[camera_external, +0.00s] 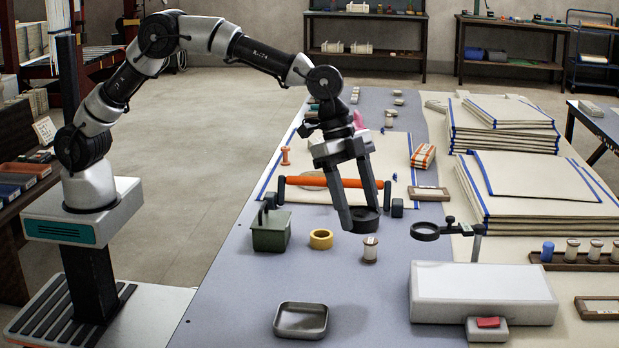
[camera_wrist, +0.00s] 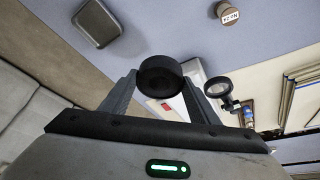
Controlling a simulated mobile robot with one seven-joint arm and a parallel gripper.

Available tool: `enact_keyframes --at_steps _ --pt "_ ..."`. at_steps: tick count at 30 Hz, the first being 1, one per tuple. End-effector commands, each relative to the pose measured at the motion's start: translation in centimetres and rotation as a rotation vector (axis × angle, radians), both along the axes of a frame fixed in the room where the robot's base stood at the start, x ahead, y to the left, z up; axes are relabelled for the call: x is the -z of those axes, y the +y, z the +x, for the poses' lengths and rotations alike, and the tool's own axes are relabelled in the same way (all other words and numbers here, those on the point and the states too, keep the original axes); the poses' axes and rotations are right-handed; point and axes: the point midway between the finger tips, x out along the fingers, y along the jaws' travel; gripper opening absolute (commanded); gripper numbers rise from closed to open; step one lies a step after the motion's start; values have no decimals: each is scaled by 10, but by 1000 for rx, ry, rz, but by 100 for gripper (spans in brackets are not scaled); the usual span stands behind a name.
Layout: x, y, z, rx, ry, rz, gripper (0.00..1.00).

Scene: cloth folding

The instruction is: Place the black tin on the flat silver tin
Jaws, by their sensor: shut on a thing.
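The black tin (camera_external: 365,221) is a small round dark tin held between the fingertips of my gripper (camera_external: 366,212). In the wrist view the black tin (camera_wrist: 160,76) sits at the ends of both fingers, above the table. My gripper is shut on it. The flat silver tin (camera_external: 301,320) is a shallow, open, rounded rectangular tin lying on the near part of the table, to the lower left of my gripper. In the wrist view the silver tin (camera_wrist: 97,23) shows at the upper left, apart from the black tin.
A yellow tape roll (camera_external: 321,239), a dark green box (camera_external: 271,231) and a thread spool (camera_external: 370,249) stand near my gripper. A magnifier (camera_external: 426,231) and white box (camera_external: 484,293) are to the right. An orange roller (camera_external: 335,183) lies behind. The table around the silver tin is clear.

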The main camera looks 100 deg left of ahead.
Motion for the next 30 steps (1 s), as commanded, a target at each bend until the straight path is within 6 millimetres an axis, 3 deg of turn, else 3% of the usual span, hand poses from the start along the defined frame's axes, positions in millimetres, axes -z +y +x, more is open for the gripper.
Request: enact_keyframes --at_steps 4,14,17,23,30 --pt "-28 2 1 -4 -5 -1 23" --pt "-22 83 8 -204 9 6 23" --pt "-22 121 9 -296 12 8 23" --pt "-20 223 -1 -545 20 12 23" --pt "-20 349 -37 -870 22 11 23"
